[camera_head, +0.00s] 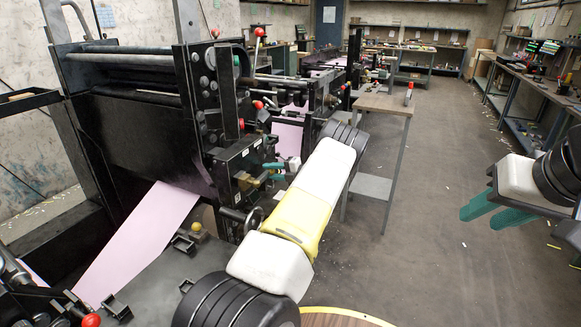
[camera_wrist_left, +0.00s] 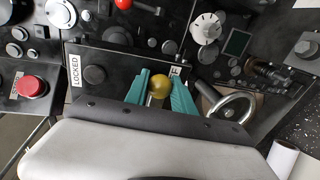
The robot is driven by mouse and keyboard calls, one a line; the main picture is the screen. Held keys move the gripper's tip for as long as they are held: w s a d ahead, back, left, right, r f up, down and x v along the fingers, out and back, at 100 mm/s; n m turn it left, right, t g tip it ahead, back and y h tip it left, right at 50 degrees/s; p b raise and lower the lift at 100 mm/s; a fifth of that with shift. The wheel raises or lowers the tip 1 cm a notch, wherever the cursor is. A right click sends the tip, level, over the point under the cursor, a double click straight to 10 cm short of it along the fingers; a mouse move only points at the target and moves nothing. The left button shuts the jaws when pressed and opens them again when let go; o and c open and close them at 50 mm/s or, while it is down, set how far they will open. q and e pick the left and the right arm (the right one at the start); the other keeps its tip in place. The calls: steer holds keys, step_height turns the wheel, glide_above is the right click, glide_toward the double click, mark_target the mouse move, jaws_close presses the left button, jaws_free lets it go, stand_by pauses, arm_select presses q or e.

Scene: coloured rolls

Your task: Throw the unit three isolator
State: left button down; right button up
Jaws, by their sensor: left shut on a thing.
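The isolator's yellow ball knob (camera_wrist_left: 159,87) is between the teal fingers of my left gripper (camera_wrist_left: 160,92) in the left wrist view. The fingers are shut on it, in front of a black panel plate. A "LOCKED" label (camera_wrist_left: 76,68) is at the plate's left end; a mostly hidden label (camera_wrist_left: 175,71) is just right of the knob. The unit number cannot be read. In the head view, my left gripper (camera_head: 273,171) is at the side panel of the press (camera_head: 235,160); the held knob is not clear there. My right gripper (camera_head: 487,208) is open and empty over the floor.
Near the held knob are a handwheel (camera_wrist_left: 236,107), a white dial (camera_wrist_left: 207,28) and a red button (camera_wrist_left: 30,86). Another yellow knob (camera_head: 196,227) is at the lower left. A small table (camera_head: 385,103) stands behind my left arm. The middle floor is clear.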

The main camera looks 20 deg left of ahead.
arm_select(q)
steer(key=shift+f, duration=0.1)
steer(key=c, duration=1.1)
jaws_free()
steer(key=shift+o, duration=0.2)
steer(key=v, duration=0.7)
steer(key=shift+d, duration=0.4)
